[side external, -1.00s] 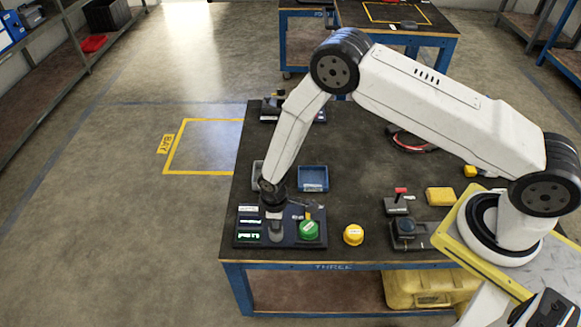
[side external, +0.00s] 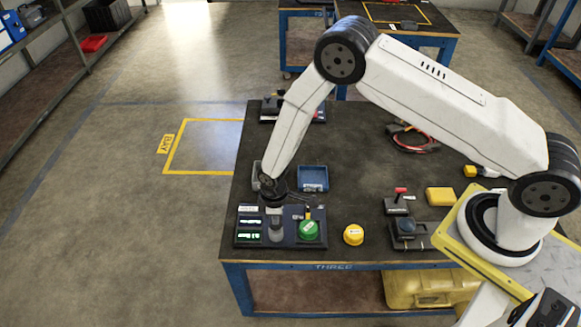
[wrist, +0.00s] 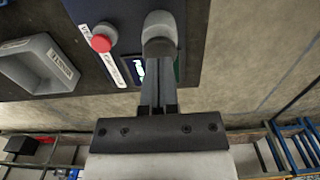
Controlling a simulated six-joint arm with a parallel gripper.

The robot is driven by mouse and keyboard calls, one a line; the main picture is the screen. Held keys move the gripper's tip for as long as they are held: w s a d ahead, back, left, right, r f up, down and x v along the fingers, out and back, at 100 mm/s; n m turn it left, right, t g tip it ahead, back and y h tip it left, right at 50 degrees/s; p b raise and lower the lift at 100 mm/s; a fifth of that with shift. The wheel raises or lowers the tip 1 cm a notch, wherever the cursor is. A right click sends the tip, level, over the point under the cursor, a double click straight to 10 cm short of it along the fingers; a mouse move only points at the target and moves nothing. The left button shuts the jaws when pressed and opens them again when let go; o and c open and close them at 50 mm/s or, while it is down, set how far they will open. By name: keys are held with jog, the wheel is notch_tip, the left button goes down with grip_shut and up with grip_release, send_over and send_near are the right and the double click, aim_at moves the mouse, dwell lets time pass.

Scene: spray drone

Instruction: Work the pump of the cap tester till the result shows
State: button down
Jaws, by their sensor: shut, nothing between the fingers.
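The cap tester (side external: 290,242) is a dark panel at the bench's front left corner. Its pump, a grey rounded post (side external: 276,231), stands upright in the middle; its grey top (wrist: 160,28) fills the upper middle of the wrist view. A green cap (side external: 309,230) sits on the panel's right part. Small display strips (side external: 249,222) with pale green marks are on its left; I cannot read them. My gripper (side external: 275,208) points down over the pump, shut and empty. In the wrist view its fingers (wrist: 160,58) meet the pump's outline; I cannot tell whether they touch.
A yellow cap (side external: 353,234) stands right of the tester. A blue tray (side external: 313,177) is behind it. A red button (wrist: 101,43) and a grey tray (wrist: 45,64) show in the wrist view. A red-handled lever box (side external: 399,202) and yellow block (side external: 440,196) are further right.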

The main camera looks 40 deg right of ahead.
notch_tip(320, 180, up, 11)
jog(key=shift+r, duration=0.2)
dwell(0.5)
dwell(0.7)
jog(key=s+d+r+m+t, duration=0.2)
jog(key=s+d+r+m, duration=0.7)
jog(key=s+d+r, duration=0.4)
jog(key=shift+s+r+t, duration=0.3)
jog(key=shift+r, duration=1.1)
jog(key=shift+w, duration=0.15)
